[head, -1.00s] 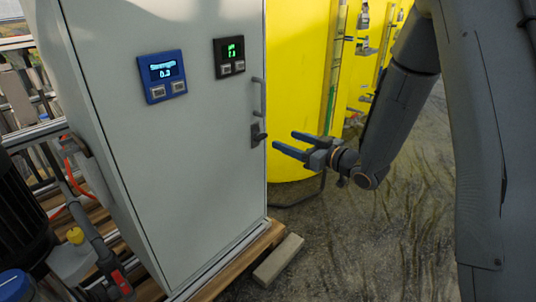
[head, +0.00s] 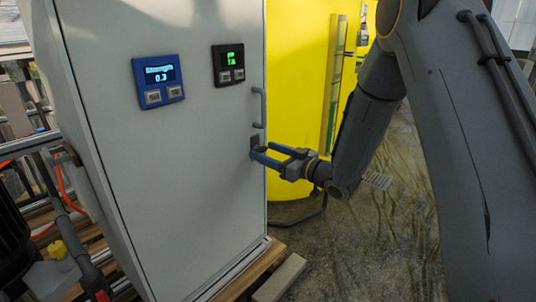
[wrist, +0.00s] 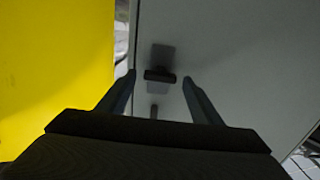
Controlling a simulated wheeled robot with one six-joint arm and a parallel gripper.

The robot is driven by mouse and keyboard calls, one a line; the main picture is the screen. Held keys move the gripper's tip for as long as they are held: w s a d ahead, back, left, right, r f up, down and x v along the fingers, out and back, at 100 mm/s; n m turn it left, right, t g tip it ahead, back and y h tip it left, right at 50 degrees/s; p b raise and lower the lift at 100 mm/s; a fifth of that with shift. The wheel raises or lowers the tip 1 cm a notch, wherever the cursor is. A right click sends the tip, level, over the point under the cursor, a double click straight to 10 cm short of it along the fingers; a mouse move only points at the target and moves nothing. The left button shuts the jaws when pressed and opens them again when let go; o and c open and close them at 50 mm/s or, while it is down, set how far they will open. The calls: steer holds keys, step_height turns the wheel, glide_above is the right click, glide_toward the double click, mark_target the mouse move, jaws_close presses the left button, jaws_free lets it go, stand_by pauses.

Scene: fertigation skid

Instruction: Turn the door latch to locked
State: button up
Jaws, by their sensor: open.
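The door latch (wrist: 160,75) is a dark bar on a small grey plate near the edge of the pale grey cabinet door (head: 190,190). In the wrist view its bar lies crosswise, between and just ahead of the two fingertips. My gripper (head: 271,154) is open and close to the door at the latch; in the wrist view it also shows its two fingers (wrist: 158,82) with a gap on each side of the latch. In the head view the fingers hide most of the latch, and only its plate (head: 254,140) shows. I cannot tell whether the fingers touch the door.
A vertical door handle (head: 259,107) stands just above the latch. A blue display (head: 161,80) and a black display (head: 229,63) are higher on the door. A yellow tank (head: 297,75) stands behind on the right. A wooden block (head: 279,277) lies on the floor by the cabinet.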

steer(key=c, duration=1.1)
steer(key=shift+o, duration=0.2)
steer(key=shift+n, duration=0.4)
steer(key=n+p, duration=0.1)
steer(key=n, duration=0.2)
steer(key=shift+a+n+p, duration=0.1)
steer(key=shift+n+p, duration=0.25)
steer(key=shift+n, duration=0.05)
steer(key=n, duration=0.4)
steer(key=shift+s+p, duration=0.15)
steer(key=shift+p, duration=0.2)
steer(key=n, duration=0.5)
steer(key=shift+a+f, duration=0.1)
steer(key=shift+f, duration=0.05)
steer(key=n, duration=0.4)
steer(key=shift+f+n, duration=0.1)
steer(key=shift+n, duration=0.2)
